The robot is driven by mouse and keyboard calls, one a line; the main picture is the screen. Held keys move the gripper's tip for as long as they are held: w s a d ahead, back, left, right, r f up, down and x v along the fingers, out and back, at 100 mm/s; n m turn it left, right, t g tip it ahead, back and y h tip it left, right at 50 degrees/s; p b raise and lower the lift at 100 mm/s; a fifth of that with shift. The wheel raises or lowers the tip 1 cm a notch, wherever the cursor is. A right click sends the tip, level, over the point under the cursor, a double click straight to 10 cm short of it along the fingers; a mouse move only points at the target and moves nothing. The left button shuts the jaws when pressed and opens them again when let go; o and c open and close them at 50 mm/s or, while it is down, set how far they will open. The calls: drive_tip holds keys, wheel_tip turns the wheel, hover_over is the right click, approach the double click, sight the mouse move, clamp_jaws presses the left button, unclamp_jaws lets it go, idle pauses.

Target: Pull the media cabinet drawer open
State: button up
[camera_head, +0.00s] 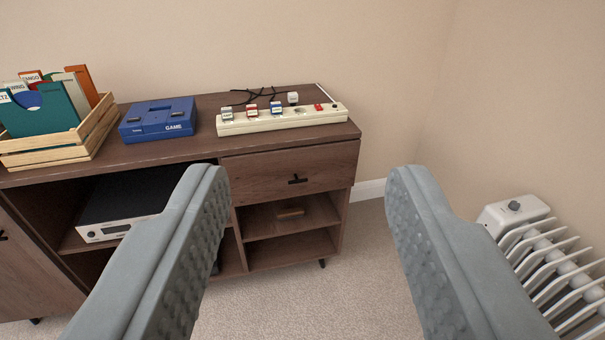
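The media cabinet (180,153) is dark brown wood and stands against the back wall. Its drawer (256,172) is at the upper right, just under the top, and looks shut. A small black handle (297,180) sits on the drawer front, right of its middle. My gripper (307,178) is open and empty, with its two grey fingers spread wide in the foreground. The handle shows in the gap between the fingers, farther off and not touched. The left finger hides part of the cabinet's middle shelves.
On the cabinet top are a crate (97,136) of record sleeves, a blue game console (158,120) and a power strip (283,118) with plugs. A silver-fronted black device (119,205) sits on a shelf. A white radiator (545,250) stands at the right. Carpet (310,300) before the drawer is clear.

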sight(298, 181)
drive_tip(key=o, duration=0.6)
drive_tip(key=w, duration=0.2)
drive_tip(key=w+f, duration=0.1)
drive_tip(key=w, duration=0.2)
drive_tip(key=shift+d+f, duration=0.1)
drive_tip(key=shift+d, duration=0.1)
drive_tip(key=shift+c, duration=0.2)
drive_tip(key=w+d+f+n, duration=0.1)
drive_tip(key=w+f, duration=0.4)
drive_tip(key=w, duration=0.3)
drive_tip(key=w+f+y, duration=0.1)
drive_tip(key=w+f, duration=0.4)
drive_tip(key=w, duration=0.3)
drive_tip(key=w+d+f+n, duration=0.1)
drive_tip(key=w+f, duration=0.4)
drive_tip(key=w, duration=0.3)
drive_tip(key=w+f+y, duration=0.1)
drive_tip(key=w+f, duration=0.3)
drive_tip(key=f, duration=0.6)
drive_tip(key=w+f+n+y, duration=0.1)
drive_tip(key=w+f, duration=0.3)
drive_tip(key=f, duration=0.5)
drive_tip(key=w+f+y, duration=0.2)
drive_tip(key=w+f, duration=0.2)
drive_tip(key=f, duration=0.6)
drive_tip(key=x, duration=1.7)
drive_tip(key=shift+w+d+f, duration=0.1)
drive_tip(key=shift+w+d, duration=0.05)
drive_tip(key=shift+d, duration=0.2)
